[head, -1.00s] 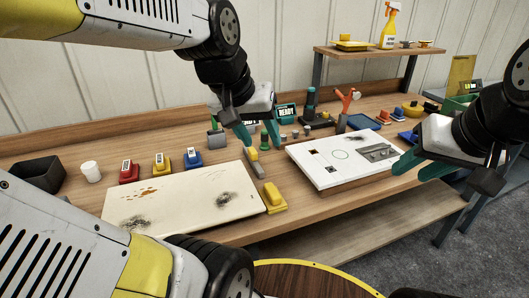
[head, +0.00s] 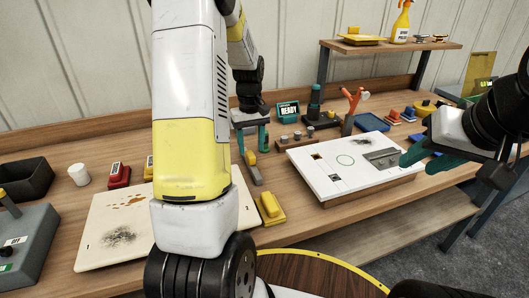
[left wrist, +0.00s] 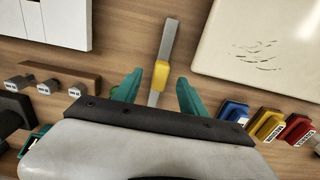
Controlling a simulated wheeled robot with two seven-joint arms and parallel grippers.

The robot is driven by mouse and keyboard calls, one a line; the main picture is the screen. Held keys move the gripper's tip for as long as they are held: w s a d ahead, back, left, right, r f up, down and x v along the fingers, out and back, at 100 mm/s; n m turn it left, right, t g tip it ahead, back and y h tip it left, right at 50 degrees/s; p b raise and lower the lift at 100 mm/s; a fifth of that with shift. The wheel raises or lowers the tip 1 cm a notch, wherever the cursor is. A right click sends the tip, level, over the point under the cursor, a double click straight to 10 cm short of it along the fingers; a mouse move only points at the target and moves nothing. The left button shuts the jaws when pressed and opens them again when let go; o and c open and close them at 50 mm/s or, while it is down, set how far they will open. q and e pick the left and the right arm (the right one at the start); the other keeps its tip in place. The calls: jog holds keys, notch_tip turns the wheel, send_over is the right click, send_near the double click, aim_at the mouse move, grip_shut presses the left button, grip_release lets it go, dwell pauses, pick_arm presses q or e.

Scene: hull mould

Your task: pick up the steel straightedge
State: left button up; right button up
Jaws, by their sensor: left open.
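The steel straightedge (head: 256,175) is a narrow grey bar with a yellow block on it, lying on the bench between the two panels. It also shows in the left wrist view (left wrist: 171,38), its yellow block just beyond my fingertips. My left gripper (head: 251,148) is open above the bench at the straightedge's far end. In the left wrist view its teal fingers (left wrist: 158,82) stand apart, one on each side of the bar, not closed on it. My right gripper (head: 420,157) hangs at the right, near the white panel, away from the straightedge; its finger gap is unclear.
A white panel (head: 328,157) lies right of the straightedge and a stained cream panel (head: 92,210) left, partly hidden by my left arm. A yellow block (head: 270,208) sits nearby. Behind stand a wooden peg block (head: 296,143) and a READY display (head: 288,111).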

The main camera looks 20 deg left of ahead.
aim_at(251, 153)
pick_arm(q)
jog(key=f, duration=0.5)
jog(key=shift+w+a+f, duration=0.3)
jog(key=shift+a+f, duration=0.05)
jog(key=shift+f, duration=0.05)
grip_shut()
